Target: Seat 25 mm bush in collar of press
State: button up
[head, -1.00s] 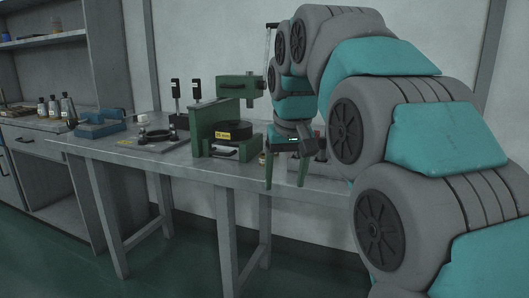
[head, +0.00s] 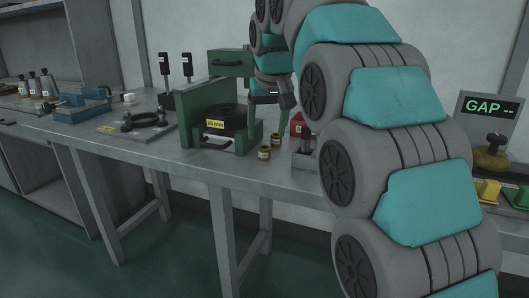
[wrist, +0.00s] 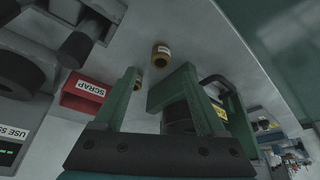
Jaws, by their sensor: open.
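The green press (head: 190,115) stands on the bench, with a dark round collar (head: 232,118) in it and a yellow "25 mm" label. Two small brass-coloured bushes stand right of the press: a front bush (head: 264,154) and a rear bush (head: 277,140). Their labels are too small to read. In the wrist view, my gripper (wrist: 158,70) is open with nothing held. One bush (wrist: 160,54) shows beyond the fingertip gap, and the other (wrist: 138,84) shows beside the left finger. The press (wrist: 165,92) is partly behind the right finger.
A red scrap bin (wrist: 86,92) and a grey block with dark posts (head: 304,160) stand right of the bushes. A gauge display (head: 490,108) reads "GAP --", with yellow (head: 487,190) and green trays below. A blue vise (head: 82,106) is at left.

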aim_at(265, 148)
jog(key=shift+w+f, duration=0.1)
jog(key=shift+f, duration=0.6)
jog(key=shift+x, duration=1.9)
grip_shut()
